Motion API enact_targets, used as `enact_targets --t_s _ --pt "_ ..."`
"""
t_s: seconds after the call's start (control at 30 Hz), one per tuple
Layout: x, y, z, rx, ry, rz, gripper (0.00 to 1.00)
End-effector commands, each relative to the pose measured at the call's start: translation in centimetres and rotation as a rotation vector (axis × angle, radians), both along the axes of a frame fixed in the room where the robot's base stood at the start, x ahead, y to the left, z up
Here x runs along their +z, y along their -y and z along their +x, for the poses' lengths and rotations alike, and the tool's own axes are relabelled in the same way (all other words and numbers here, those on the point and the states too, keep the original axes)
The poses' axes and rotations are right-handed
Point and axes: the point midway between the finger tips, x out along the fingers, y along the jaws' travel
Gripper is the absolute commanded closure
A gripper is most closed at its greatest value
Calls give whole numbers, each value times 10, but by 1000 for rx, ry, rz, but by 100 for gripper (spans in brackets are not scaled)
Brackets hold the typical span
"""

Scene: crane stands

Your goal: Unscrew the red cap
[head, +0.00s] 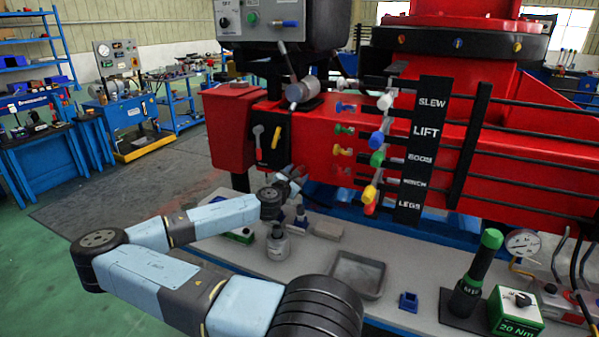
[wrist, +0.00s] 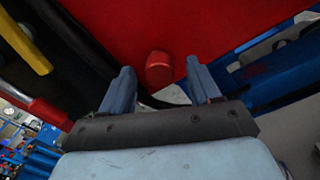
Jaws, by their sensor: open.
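The red cap (wrist: 159,68) is a short, round knob on the red machine face. In the wrist view it sits between the tips of my gripper's two blue-grey fingers. My gripper (wrist: 160,78) is open, with one finger to each side of the cap and a gap on both sides. I cannot tell how far the fingertips are from the cap in depth. In the head view my gripper (head: 292,182) is at the lower front of the red machine (head: 330,140); I cannot make out the cap there.
A yellow-handled lever (head: 276,137) is on a black panel just above my gripper. Coloured valve levers (head: 376,158) stick out to the right. Below is a grey bench with a bottle (head: 278,243), a shallow tray (head: 357,274) and a green-handled tool (head: 476,270).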

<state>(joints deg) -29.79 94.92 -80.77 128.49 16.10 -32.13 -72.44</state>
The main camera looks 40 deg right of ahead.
Motion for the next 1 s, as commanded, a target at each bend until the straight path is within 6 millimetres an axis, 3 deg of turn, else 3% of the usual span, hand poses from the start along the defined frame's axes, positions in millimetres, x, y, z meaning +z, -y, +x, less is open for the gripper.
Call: enact_targets --t_s 0.1,0.2,0.43,0.7,1.0 --pt "0 0 0 1 1 0 38" --pt "0 0 0 1 1 0 47" --pt "0 0 0 1 16 6 47" --pt "0 0 0 -1 337 141 47" --pt "0 0 0 -1 557 232 47"
